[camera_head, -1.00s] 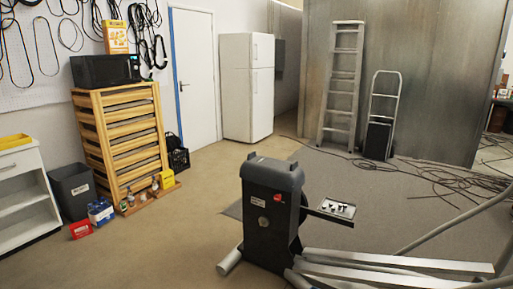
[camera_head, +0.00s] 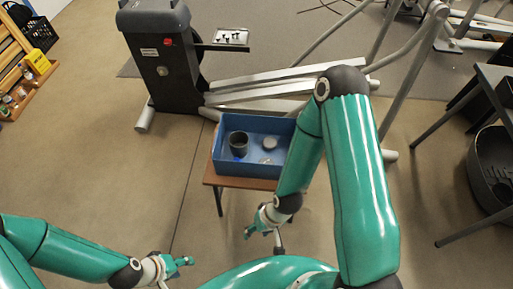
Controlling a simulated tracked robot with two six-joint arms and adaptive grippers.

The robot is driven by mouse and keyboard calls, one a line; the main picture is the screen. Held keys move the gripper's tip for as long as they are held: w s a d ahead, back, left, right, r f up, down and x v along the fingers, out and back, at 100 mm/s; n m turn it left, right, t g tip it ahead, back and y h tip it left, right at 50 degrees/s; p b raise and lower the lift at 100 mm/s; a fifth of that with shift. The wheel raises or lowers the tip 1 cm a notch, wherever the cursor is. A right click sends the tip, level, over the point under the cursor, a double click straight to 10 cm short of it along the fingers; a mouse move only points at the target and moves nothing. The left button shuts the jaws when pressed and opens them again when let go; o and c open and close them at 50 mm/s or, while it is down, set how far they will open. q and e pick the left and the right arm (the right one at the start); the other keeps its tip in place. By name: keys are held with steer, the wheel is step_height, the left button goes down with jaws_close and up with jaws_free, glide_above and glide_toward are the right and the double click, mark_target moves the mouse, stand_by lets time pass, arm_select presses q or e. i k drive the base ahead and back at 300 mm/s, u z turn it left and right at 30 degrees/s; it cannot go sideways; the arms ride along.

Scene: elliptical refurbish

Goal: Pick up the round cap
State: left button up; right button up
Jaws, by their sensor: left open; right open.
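A small grey round cap (camera_head: 270,143) lies in the blue bin (camera_head: 283,125), right of a dark cup (camera_head: 238,142). The bin stands on a small wooden table (camera_head: 213,178). My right gripper (camera_head: 254,228) is open and empty, in front of the table and below the bin in the picture; its arm crosses the bin's right side. My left gripper (camera_head: 184,262) is open and empty at the lower left, well away from the bin.
The black elliptical machine (camera_head: 160,60) with a small tray of parts (camera_head: 231,36) stands behind the bin, its grey rails running right. A dark table (camera_head: 490,75) is at the right edge.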

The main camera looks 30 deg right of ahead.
mark_target(269, 143)
steer(key=u, duration=0.05)
steer(key=k, duration=0.45)
steer(key=z, duration=0.55)
steer(key=i, duration=1.25)
steer(key=u, duration=0.55)
